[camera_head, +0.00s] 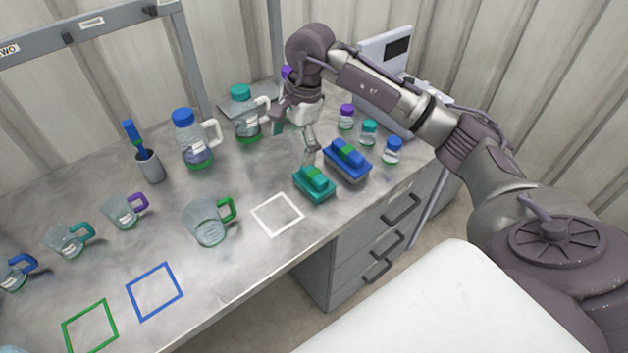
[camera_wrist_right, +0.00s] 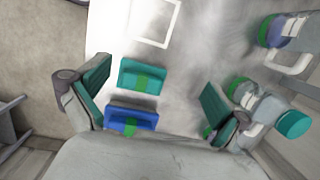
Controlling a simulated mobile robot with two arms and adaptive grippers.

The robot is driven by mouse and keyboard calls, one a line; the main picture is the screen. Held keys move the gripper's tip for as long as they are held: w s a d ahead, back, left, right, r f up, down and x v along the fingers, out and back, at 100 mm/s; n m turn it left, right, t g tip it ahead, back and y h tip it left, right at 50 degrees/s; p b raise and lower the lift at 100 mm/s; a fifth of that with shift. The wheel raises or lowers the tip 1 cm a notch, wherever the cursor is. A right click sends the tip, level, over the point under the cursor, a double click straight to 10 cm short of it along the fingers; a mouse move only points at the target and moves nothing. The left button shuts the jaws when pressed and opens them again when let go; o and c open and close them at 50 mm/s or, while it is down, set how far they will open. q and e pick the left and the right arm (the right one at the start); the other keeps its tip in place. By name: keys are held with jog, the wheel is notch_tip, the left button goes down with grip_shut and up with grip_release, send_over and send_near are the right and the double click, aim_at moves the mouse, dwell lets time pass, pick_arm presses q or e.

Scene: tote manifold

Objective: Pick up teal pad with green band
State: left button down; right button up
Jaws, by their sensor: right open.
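The teal pad with a green band (camera_head: 314,186) lies on the grey bench near its front edge. It also shows in the right wrist view (camera_wrist_right: 141,74), between the two fingers but apart from both. My right gripper (camera_head: 309,151) is open and empty, above and just behind the teal pad. In the right wrist view its fingers (camera_wrist_right: 156,80) are spread wide, with the blue pad (camera_wrist_right: 131,114) also between them, closer to the palm. My left gripper is not in view.
The blue pad with a green band (camera_head: 347,162) lies right beside the teal one. Several small capped bottles (camera_head: 368,134) stand to the right. A white square outline (camera_head: 277,215) and a green-handled beaker (camera_head: 208,222) are to the left. The bench (camera_head: 240,275) has free room in front.

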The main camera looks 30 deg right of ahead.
jog(key=d+h, duration=0.2)
jog(key=d, duration=0.4)
jog(key=p, duration=0.2)
send_over(314, 172)
jog(key=shift+g, duration=0.3)
jog(key=f, duration=0.6)
jog(key=shift+s+d+f, duration=0.1)
jog(key=shift+s+d, duration=0.05)
jog(key=shift+s, duration=0.1)
jog(key=f+p, duration=0.1)
jog(key=f, duration=0.1)
jog(key=f+p, duration=0.1)
jog(key=f, duration=0.1)
jog(key=shift+w+a+f, duration=0.15)
jog(key=shift+a+f, duration=0.05)
jog(key=shift+f, duration=0.7)
jog(key=c, duration=1)
